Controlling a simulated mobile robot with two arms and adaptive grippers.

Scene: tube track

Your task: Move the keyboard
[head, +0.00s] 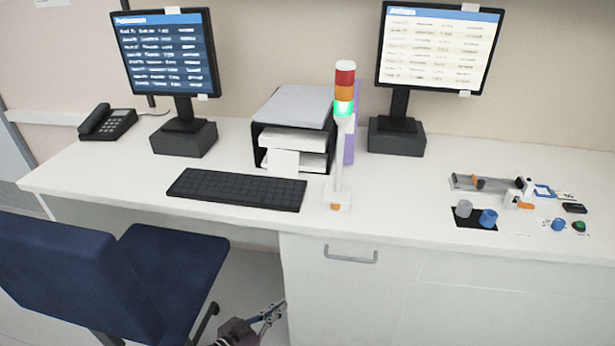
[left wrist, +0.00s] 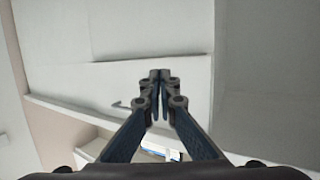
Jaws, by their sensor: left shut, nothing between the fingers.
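The black keyboard (head: 237,189) lies flat on the white desk (head: 420,214), near its front edge and left of the signal tower. Nothing touches it from above. My left gripper (head: 277,308) is low in front of the desk, below the desktop and between the blue chair and the cabinet. In the left wrist view my left gripper (left wrist: 160,76) is shut with its fingertips together and nothing between them. The keyboard does not show in the left wrist view. My right gripper is in neither view.
A blue chair (head: 60,262) stands before the desk at left. The signal tower (head: 343,140) stands right of the keyboard, a paper tray (head: 292,108) behind it. Two monitors (head: 167,52) (head: 438,48) and a phone (head: 106,122) stand farther back. Small knobs and parts (head: 488,218) occupy the right side.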

